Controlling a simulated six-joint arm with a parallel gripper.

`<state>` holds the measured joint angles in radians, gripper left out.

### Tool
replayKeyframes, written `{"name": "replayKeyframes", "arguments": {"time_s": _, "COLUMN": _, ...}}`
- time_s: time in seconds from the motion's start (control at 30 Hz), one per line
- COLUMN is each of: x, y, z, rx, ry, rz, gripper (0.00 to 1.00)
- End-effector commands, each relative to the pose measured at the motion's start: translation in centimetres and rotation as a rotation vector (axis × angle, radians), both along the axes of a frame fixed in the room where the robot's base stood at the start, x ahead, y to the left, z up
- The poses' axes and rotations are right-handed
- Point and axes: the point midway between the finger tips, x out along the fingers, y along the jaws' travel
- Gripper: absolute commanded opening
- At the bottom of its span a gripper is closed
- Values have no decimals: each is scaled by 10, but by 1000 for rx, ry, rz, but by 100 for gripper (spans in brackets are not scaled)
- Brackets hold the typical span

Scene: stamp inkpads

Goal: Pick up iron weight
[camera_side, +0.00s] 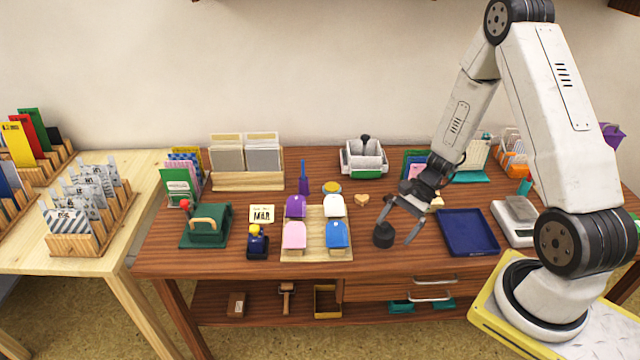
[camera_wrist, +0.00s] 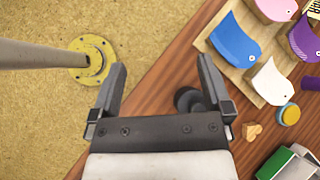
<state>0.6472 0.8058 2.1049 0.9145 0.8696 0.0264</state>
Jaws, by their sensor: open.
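The iron weight (camera_side: 383,236) is a small dark, squat round piece with a knob, standing near the front edge of the brown table. My gripper (camera_side: 397,228) is open and empty, its fingers pointing down near the weight; in the side view one finger reaches close to the weight's top and the other is to its right. In the wrist view the weight (camera_wrist: 186,98) shows between the fingers of my gripper (camera_wrist: 164,80), close beside the right finger and partly hidden by the gripper. I cannot tell whether a finger touches it.
A wooden tray (camera_side: 316,256) with purple, white, pink and blue inkpads is left of the weight. A blue tray (camera_side: 467,232) and a scale (camera_side: 515,222) are to the right. A heart-shaped wooden piece (camera_side: 362,200) lies behind. The table's front edge is close.

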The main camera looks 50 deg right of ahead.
Motion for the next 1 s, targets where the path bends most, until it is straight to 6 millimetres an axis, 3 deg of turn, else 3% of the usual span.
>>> {"name": "replayKeyframes", "arguments": {"time_s": 0.3, "x": 9, "y": -47, "z": -45, "rx": 263, "ry": 20, "rz": -448, "gripper": 100}}
{"name": "replayKeyframes", "arguments": {"time_s": 0.6, "x": 7, "y": -91, "z": -80, "rx": 444, "ry": -19, "rz": -784, "gripper": 100}}
{"name": "replayKeyframes", "arguments": {"time_s": 0.8, "x": 5, "y": -105, "z": -90, "rx": 494, "ry": -42, "rz": -886, "gripper": 100}}
{"name": "replayKeyframes", "arguments": {"time_s": 1.0, "x": 5, "y": -107, "z": -91, "rx": 498, "ry": -44, "rz": -898, "gripper": 100}}
